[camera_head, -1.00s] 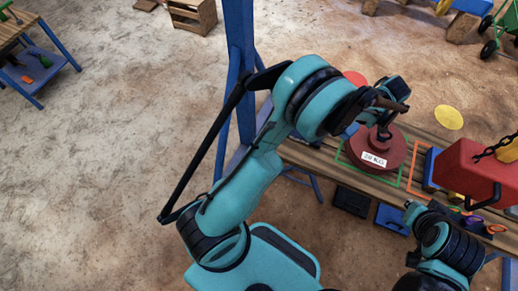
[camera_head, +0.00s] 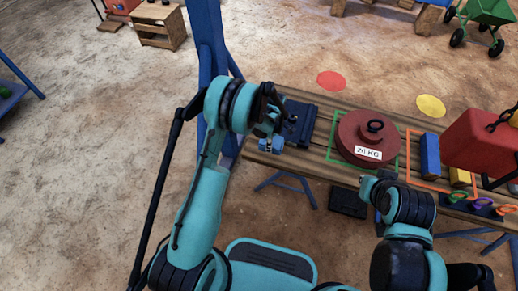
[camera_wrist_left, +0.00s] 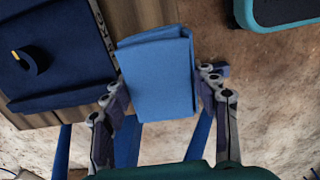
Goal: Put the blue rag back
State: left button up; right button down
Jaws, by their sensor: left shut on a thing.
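The blue rag (camera_wrist_left: 155,75) is a folded light-blue cloth between the fingers of my left gripper (camera_wrist_left: 162,88) in the left wrist view. The gripper is shut on it. In the head view, the rag (camera_head: 270,144) shows as a small blue patch below my left gripper (camera_head: 268,132), at the left end of the wooden bench (camera_head: 262,157). A dark blue box-like thing (camera_head: 299,122) is just right of the gripper. It also fills the left of the wrist view (camera_wrist_left: 45,75), with a black loop on it.
A red 20 KG weight (camera_head: 365,135) stands inside a green outline on the bench. A red block-like machine part (camera_head: 480,145) hangs at the right. A blue post (camera_head: 205,45) rises behind my left arm. A black tray (camera_head: 348,202) is below the bench's front edge.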

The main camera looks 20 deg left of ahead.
aim_at(261, 141)
pick_arm(q)
jog(key=a+f, duration=0.1)
jog(key=a+f+b, duration=0.1)
jog(key=a, duration=0.1)
jog(key=w+a+f, duration=0.1)
jog(key=a, duration=0.1)
jog(key=shift+f, duration=0.1)
notch_tip(261, 141, down, 4)
jog(key=shift+f+b, duration=0.1)
jog(key=shift+b, duration=1.15)
jog(key=o, duration=1)
